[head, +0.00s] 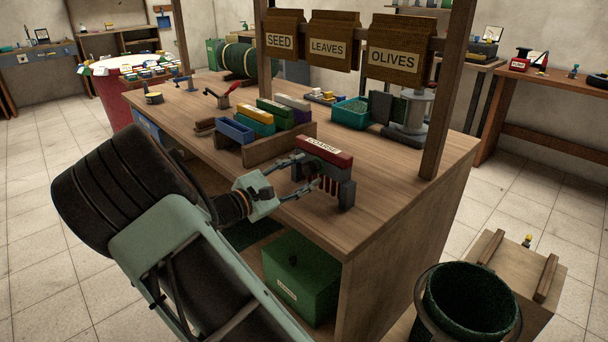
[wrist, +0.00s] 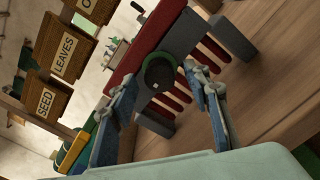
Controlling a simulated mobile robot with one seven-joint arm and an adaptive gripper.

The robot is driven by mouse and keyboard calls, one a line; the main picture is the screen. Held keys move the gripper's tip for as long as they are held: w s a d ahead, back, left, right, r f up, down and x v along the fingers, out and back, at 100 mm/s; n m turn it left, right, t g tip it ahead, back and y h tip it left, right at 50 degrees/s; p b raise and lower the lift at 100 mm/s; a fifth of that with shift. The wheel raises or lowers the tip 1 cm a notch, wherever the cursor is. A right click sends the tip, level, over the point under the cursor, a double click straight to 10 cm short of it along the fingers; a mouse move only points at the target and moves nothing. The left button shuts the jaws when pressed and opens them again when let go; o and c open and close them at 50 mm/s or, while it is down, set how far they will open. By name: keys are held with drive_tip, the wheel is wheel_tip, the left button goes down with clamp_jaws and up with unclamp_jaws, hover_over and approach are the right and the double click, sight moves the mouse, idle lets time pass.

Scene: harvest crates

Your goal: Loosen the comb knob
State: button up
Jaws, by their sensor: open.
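The comb (head: 325,150) stands on the wooden workbench, with a red top bar, a label that seems to read COARSE, grey posts and red tines. In the wrist view its red bar (wrist: 147,38) runs diagonally. The dark round comb knob (wrist: 158,72), with a green edge, faces my wrist camera on the grey part. My gripper (head: 304,174) is open at the comb's left side. In the wrist view its blue-padded fingers (wrist: 162,82) lie on either side of the knob, with gaps visible; I cannot tell whether the tips reach past its face.
A teal tray (head: 351,114) and a wooden post (head: 446,90) stand beyond the comb. Bare bench top (head: 385,190) lies right of it.

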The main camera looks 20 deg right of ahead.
drive_tip(key=shift+w+d, duration=0.15)
drive_tip(key=shift+d, duration=0.1)
drive_tip(key=c, duration=1.2)
drive_tip(key=shift+o, duration=0.2)
drive_tip(key=shift+r+n+p, duration=0.15)
drive_tip(key=shift+n+p, duration=0.25)
drive_tip(key=shift+p, duration=0.25)
